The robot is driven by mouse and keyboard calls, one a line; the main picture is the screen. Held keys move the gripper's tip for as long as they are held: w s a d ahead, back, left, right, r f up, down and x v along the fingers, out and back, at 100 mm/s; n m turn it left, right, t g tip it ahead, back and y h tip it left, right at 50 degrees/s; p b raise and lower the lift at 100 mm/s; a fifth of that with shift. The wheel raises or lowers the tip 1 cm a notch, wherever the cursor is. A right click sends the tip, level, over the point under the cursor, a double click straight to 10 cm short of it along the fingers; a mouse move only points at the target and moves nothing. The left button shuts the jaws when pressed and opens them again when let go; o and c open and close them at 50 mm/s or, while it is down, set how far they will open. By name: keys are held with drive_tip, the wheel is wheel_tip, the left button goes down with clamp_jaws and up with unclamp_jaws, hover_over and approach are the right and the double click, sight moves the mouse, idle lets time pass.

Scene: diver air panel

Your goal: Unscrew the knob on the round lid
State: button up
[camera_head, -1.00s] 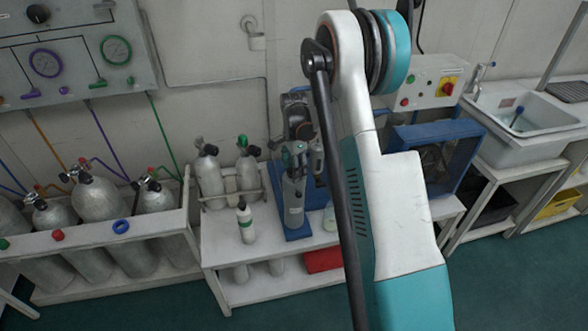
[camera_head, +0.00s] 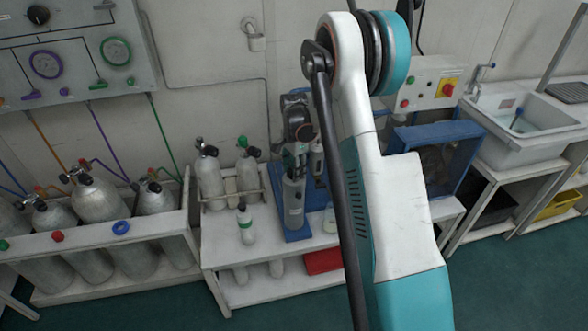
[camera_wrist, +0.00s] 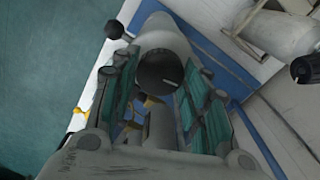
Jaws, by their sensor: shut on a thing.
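My gripper (camera_wrist: 158,100) points down over a grey cylinder that stands upright at the blue stand (camera_head: 298,234). In the wrist view, its two teal-padded fingers lie on either side of a round black knob (camera_wrist: 160,70) at the end of a grey body (camera_wrist: 165,38). The gripper is shut on the knob; the contact itself is partly hidden. In the head view my gripper (camera_head: 303,158) is above the grey cylinder (camera_head: 293,203), and the knob is hidden by the fingers. I cannot make out a separate round lid.
A small bottle with a green band (camera_head: 245,224) stands left of the stand. Two grey cylinders (camera_head: 210,177) stand in a rack behind it. A blue-framed box (camera_head: 438,155) is to the right. My arm hides part of the white bench (camera_head: 222,250).

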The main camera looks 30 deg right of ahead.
drive_tip(key=n, duration=1.2)
drive_tip(key=shift+n, duration=0.3)
drive_tip(key=n, duration=0.4)
drive_tip(key=shift+n, duration=0.3)
drive_tip(key=n, duration=1.2)
drive_tip(key=shift+n, duration=1.9)
